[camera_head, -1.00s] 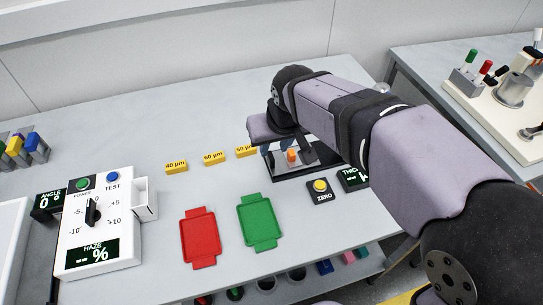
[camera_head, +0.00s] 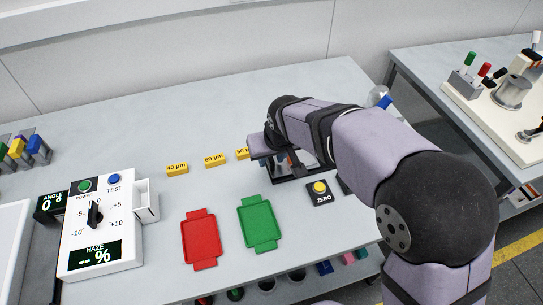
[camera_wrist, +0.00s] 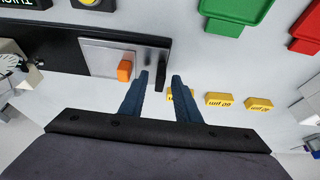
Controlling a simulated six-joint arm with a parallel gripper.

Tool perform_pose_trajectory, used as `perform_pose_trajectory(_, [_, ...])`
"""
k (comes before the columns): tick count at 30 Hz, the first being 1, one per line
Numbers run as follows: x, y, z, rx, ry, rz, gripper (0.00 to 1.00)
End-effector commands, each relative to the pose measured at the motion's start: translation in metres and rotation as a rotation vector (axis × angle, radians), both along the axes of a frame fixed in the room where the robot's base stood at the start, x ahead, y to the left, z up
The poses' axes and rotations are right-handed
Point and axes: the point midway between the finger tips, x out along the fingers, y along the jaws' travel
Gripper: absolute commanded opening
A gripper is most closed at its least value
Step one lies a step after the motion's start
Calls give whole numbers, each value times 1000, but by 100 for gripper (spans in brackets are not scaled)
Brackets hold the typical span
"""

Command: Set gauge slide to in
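The gauge slide shows in the wrist view as an orange knob (camera_wrist: 124,70) on a pale metal plate (camera_wrist: 98,57), set in a long black base (camera_wrist: 48,50). A black upright block (camera_wrist: 163,72) stands at one end of the plate. My gripper (camera_wrist: 161,75) is open and empty. Its two dark blue fingers reach toward that block, and the orange knob lies just left of the left finger, seemingly apart from it. In the head view my arm hides the knob and most of the black base (camera_head: 295,180).
The yellow ZERO button (camera_head: 319,187) is close to the gauge. Yellow µm blocks (camera_head: 214,160) stand in a row to its left. A green tray (camera_head: 259,222) and a red tray (camera_head: 200,239) lie in front. The haze meter (camera_head: 102,222) stands at left. The table's back is clear.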

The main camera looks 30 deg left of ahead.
Motion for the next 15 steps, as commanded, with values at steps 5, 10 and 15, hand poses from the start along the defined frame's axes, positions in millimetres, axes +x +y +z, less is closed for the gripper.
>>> perform_pose_trajectory(5, [0, 0, 0, 0, 0, 0, 3])
perform_pose_trajectory(10, [0, 0, 0, 0, 0, 0, 0])
perform_pose_trajectory(15, [11, -11, 1, 0, 1, -4, 0])
